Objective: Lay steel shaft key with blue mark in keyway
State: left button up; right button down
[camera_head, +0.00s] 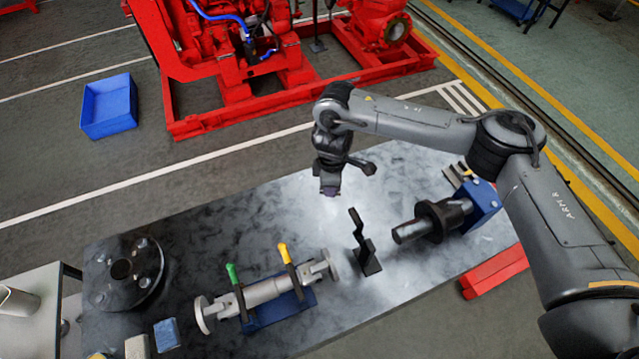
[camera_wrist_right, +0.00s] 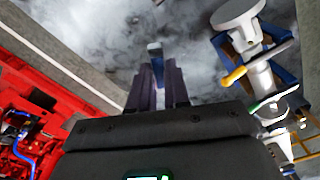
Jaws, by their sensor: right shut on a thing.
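My right gripper (camera_head: 329,190) hangs above the middle of the bench, left of the dark shaft (camera_head: 412,231) and clear of it. In the right wrist view its two purple fingers (camera_wrist_right: 158,90) are close together on a small piece with a blue-grey end, which I take as the steel shaft key (camera_wrist_right: 154,47). In the head view the key is too small to make out. The dark shaft with its wide collar lies level in a blue block (camera_head: 483,203). I cannot make out the keyway. My left gripper is not in view.
The bench (camera_head: 215,228) holds a black upright stand (camera_head: 368,262), a grey coupling shaft (camera_head: 264,291) with green and yellow handled tools, a dark flange (camera_head: 124,274) and a small blue block (camera_head: 166,335). Small parts (camera_head: 458,172) lie behind the shaft. The bench's back middle is clear.

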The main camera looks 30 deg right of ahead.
jog(key=s+d+f+n+p, duration=0.2)
jog(key=s+d+n+p, duration=0.3)
jog(key=s+d, duration=1.2)
jog(key=d+p, duration=0.2)
jog(key=p, duration=0.1)
jog(key=shift+d+n+p, duration=0.25)
jog(key=shift+n+p, duration=0.15)
jog(key=shift+f+b, duration=1.7)
jog(key=shift+f, duration=1.15)
